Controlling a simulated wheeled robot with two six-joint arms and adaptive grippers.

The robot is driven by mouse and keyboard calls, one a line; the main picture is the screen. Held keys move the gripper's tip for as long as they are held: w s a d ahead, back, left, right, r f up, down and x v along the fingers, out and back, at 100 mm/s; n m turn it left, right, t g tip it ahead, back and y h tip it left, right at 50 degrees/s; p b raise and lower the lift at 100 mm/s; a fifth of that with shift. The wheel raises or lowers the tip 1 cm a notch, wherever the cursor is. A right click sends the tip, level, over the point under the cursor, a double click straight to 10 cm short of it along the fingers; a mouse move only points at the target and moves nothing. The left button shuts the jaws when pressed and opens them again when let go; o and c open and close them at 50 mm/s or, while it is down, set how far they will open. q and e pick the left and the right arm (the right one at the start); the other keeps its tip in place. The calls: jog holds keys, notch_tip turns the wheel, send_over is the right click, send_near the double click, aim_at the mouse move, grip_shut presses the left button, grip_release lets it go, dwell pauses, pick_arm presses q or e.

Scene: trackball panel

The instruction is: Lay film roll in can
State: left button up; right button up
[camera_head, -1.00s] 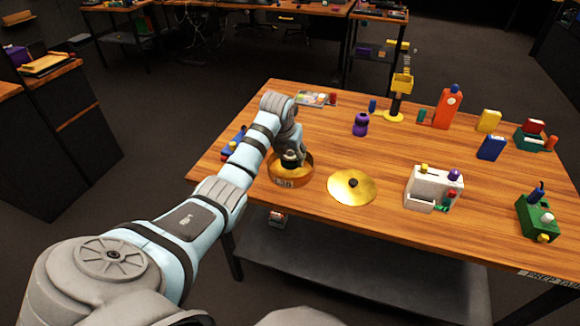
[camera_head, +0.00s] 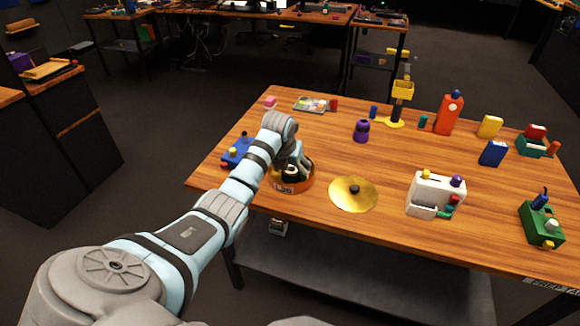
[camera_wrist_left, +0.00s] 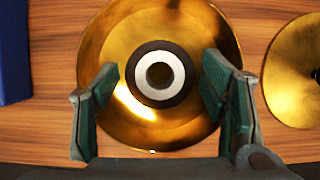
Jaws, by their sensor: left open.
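The film roll, a black ring with a white centre (camera_wrist_left: 158,75), shows in the left wrist view, within the outline of the round gold can (camera_wrist_left: 215,28). In the head view the can (camera_head: 298,187) stands on the table near its left front, with the roll partly hidden by my arm. My left gripper (camera_head: 292,172) is low over the can. In the left wrist view its two green-padded fingers (camera_wrist_left: 160,88) are open, one on each side of the roll, with gaps between. A gold lid (camera_head: 340,202) with a dark knob lies right of the can. My right gripper is not in view.
A white box (camera_head: 422,190) with coloured knobs stands right of the lid. A blue box (camera_head: 236,157) is left of my arm. A purple object (camera_head: 361,131) stands behind. Bare wood lies in the table's middle.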

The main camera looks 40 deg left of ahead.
pick_arm(q)
jog(key=shift+r, duration=0.4)
jog(key=p+v, duration=0.3)
jog(key=v, duration=0.8)
jog(key=shift+s+r+p, duration=0.2)
jog(key=shift+r+p, duration=0.05)
jog(key=shift+p, duration=0.05)
jog(key=shift+d, duration=0.1)
